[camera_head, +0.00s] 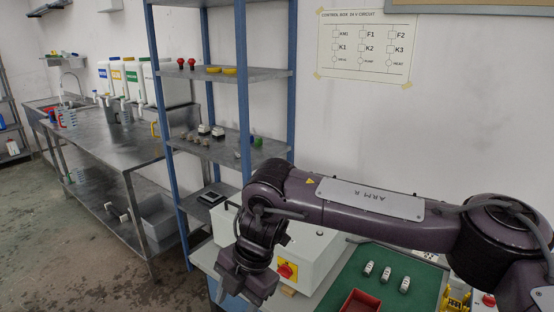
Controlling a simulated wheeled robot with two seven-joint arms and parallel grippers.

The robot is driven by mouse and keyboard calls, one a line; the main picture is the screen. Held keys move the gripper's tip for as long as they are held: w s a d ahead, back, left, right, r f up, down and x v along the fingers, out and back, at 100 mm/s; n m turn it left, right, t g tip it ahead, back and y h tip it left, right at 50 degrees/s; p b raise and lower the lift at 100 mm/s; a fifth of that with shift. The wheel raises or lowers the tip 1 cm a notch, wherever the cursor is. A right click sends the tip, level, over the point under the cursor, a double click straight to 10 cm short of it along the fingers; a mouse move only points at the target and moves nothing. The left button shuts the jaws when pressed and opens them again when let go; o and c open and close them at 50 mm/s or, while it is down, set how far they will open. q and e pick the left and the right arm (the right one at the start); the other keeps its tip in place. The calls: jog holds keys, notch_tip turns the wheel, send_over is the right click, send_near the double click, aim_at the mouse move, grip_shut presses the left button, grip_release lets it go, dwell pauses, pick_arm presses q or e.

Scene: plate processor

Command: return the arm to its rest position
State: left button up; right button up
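My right arm (370,203), dark purple with a grey label plate, comes in from the right and stretches across the picture to the left. Its wrist bends down, and my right gripper (243,287) hangs at the left front corner of the workbench (323,289). The fingertips are too dark and small to show whether they are open or shut, and I see no object clearly held. My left gripper is not in view.
Behind the wrist stands a white control box (310,256) with a red and yellow switch (287,271). A green mat (385,258) holds several small grey-white parts and a red tray (361,302). A blue-posted shelf (226,75) stands close behind. The floor at left is clear.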

jog(key=w+a+f+m+y, duration=0.1)
jog(key=a+f+y, duration=0.1)
jog(key=a+y, duration=0.15)
jog(key=a+f+m+y, duration=0.1)
jog(key=a+f+y, duration=0.1)
jog(key=a, duration=0.3)
jog(key=w+f+m+t+y, duration=0.35)
jog(key=w+f+m, duration=0.25)
jog(key=f, duration=0.2)
jog(key=s+d+f+m+t+h, duration=0.2)
jog(key=d+f+m, duration=0.45)
jog(key=f, duration=0.65)
jog(key=s+d+f+m+t+h, duration=0.15)
jog(key=d+f+m, duration=0.5)
jog(key=f, duration=0.65)
jog(key=s+d+f+m+h, duration=0.2)
jog(key=s+d+f+h, duration=0.3)
jog(key=s+d+f, duration=1)
jog(key=s+d+f+m+g+h, duration=0.1)
jog(key=s+d+f, duration=0.2)
jog(key=s, duration=0.6)
jog(key=s+d+f+m+g+h, duration=0.1)
jog(key=s+d+f+g, duration=0.1)
jog(key=s, duration=0.7)
jog(key=s+d+f+m+g+h, duration=0.1)
jog(key=s+d+f, duration=0.3)
jog(key=s, duration=0.5)
jog(key=shift+d+m+g+h, duration=0.3)
jog(key=shift+d+g+h, duration=0.2)
jog(key=shift+d, duration=0.75)
